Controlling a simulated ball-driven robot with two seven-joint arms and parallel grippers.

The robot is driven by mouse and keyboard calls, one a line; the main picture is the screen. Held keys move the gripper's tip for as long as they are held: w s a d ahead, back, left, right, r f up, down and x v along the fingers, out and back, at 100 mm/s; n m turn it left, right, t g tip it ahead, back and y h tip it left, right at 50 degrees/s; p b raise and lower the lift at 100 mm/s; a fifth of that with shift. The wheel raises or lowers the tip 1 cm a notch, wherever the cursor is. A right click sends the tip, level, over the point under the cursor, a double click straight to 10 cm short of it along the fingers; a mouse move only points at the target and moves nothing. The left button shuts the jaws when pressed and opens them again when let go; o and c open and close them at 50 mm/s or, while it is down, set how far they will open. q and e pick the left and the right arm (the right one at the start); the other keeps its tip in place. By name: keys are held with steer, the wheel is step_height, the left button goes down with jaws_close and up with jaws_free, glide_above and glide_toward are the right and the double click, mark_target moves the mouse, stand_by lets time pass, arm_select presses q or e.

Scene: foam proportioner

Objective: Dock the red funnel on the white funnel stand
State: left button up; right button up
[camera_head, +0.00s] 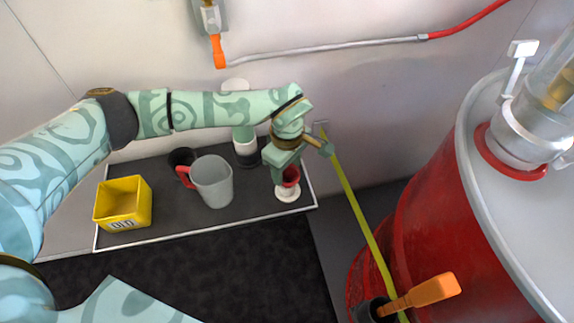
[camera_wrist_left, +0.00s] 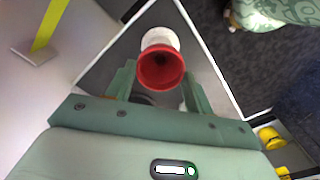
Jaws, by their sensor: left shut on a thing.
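The red funnel (camera_head: 291,175) is held in my left gripper (camera_head: 287,170), low over the right end of the dark shelf. In the left wrist view, its wide round mouth (camera_wrist_left: 160,68) faces the camera, between the two fingers of my left gripper (camera_wrist_left: 160,84). The white funnel stand (camera_head: 288,194) is right below the funnel in the head view. In the left wrist view, the stand (camera_wrist_left: 160,37) shows just past the funnel's rim. The funnel's spout is hidden, so I cannot tell whether it touches or sits in the stand. My right gripper is in neither view.
A grey jug (camera_head: 214,183) with a red handle, a black cup (camera_head: 182,158), a white-and-black bottle (camera_head: 246,152) and a yellow box (camera_head: 124,203) stand left on the shelf (camera_head: 180,232). A yellow strap (camera_head: 355,205) and a red tank (camera_head: 440,220) are to the right.

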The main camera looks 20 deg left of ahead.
mark_target(287, 173)
arm_select(q)
steer(key=shift+f, duration=0.7)
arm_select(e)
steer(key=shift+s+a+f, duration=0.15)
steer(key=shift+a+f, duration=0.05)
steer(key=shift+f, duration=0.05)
arm_select(q)
steer(key=o, duration=0.7)
step_height(287, 173, up, 11)
steer(key=p, duration=0.7)
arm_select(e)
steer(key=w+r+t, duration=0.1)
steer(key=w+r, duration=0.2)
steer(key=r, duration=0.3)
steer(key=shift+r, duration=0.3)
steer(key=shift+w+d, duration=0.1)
